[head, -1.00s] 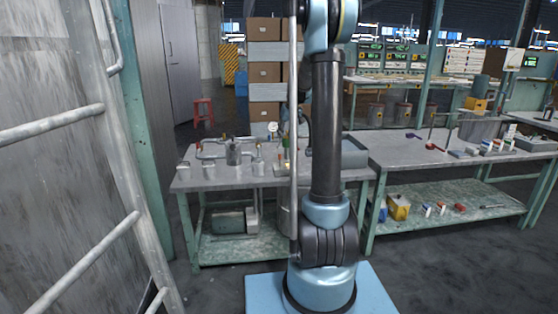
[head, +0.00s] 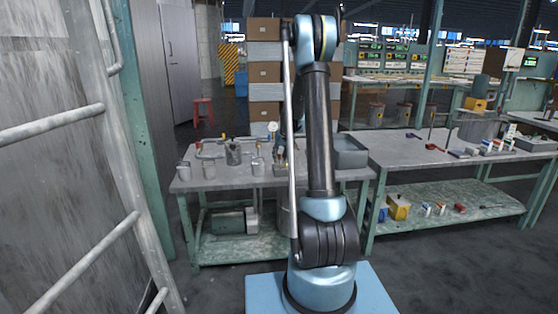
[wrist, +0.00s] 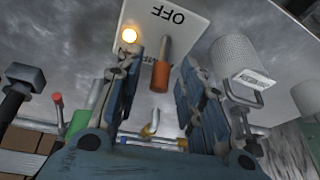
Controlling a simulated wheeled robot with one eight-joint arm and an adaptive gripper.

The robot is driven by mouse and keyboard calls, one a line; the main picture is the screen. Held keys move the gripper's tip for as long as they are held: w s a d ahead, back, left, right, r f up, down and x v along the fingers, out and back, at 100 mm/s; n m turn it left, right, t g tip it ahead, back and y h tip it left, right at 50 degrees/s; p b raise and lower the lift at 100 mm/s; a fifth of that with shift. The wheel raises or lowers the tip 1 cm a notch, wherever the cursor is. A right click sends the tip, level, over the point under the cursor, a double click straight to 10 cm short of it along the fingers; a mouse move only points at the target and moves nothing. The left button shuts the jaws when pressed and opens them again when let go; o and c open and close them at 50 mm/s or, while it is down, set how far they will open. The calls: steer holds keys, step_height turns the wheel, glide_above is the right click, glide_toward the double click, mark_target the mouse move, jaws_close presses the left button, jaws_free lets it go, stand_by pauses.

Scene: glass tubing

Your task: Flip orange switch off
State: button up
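In the wrist view, the orange-tipped switch lever (wrist: 160,76) projects from a pale plate (wrist: 190,25). The plate has the word OFF upside down near the top and a lit yellow-orange lamp (wrist: 129,35). Lettering at the other end is mostly covered by a finger. My gripper (wrist: 163,66) is open. Its fingers appear on either side of the lever, with gaps to both; I cannot tell if the lever is at fingertip depth. In the head view, my arm hides the gripper and I cannot make out the switch.
The near workbench (head: 225,182) carries pipework and metal vessels (head: 233,152), plus a grey tray (head: 351,153). In the wrist view, a perforated cylinder (wrist: 240,62) is right of the fingers and a dark knob (wrist: 22,82) is left. A ladder-like rail (head: 120,150) stands at left.

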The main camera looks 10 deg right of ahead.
steer(key=shift+w+f, duration=0.25)
steer(key=shift+f, duration=0.35)
steer(key=shift+c, duration=0.2)
jaws_close()
steer(key=shift+a, duration=0.15)
